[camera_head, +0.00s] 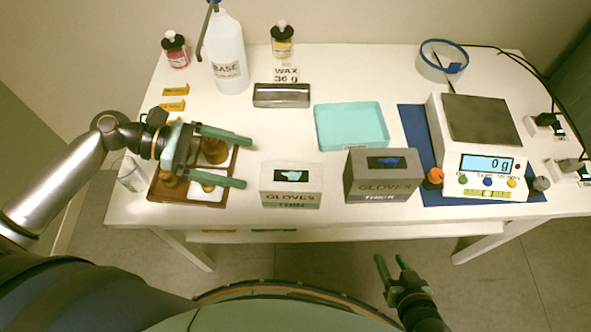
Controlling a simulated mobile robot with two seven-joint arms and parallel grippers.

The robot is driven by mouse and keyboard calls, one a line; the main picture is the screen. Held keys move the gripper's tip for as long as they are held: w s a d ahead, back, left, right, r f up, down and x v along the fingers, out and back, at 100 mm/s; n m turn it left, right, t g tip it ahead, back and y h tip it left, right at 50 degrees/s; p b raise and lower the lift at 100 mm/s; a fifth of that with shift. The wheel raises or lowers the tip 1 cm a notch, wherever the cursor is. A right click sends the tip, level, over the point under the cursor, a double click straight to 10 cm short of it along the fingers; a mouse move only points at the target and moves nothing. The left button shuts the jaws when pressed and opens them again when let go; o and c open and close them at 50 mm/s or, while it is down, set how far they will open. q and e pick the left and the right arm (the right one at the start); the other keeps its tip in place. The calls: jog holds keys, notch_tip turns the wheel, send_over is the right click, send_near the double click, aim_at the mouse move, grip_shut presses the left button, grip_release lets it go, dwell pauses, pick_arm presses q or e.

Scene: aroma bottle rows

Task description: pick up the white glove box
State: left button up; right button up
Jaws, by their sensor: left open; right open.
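The white glove box (290,185), marked "GLOVES THIN" with a green band along its base, stands upright near the table's front edge. A pale blue glove shows in its top slot. My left gripper (247,162) is open and empty, just left of the white box. Its two green fingers point right toward the box, above a brown wooden tray, and appear apart from the box. My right gripper (391,262) is open and empty, in front of the table's edge and to the right of the white box.
A grey "GLOVES THICK" box (382,175) stands close right of the white one. The wooden tray (233,160) holds several brass-coloured pieces. Behind are a metallic block (282,95), a turquoise tray (350,126) and a BASE bottle (226,55). A scale (478,145) stands right.

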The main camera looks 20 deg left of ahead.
aim_at(290, 176)
pick_arm(q)
jog(key=x, duration=0.7)
jog(key=b+x, duration=0.1)
jog(key=x, duration=0.3)
jog(key=shift+s+d, duration=0.25)
jog(key=c, duration=1.4)
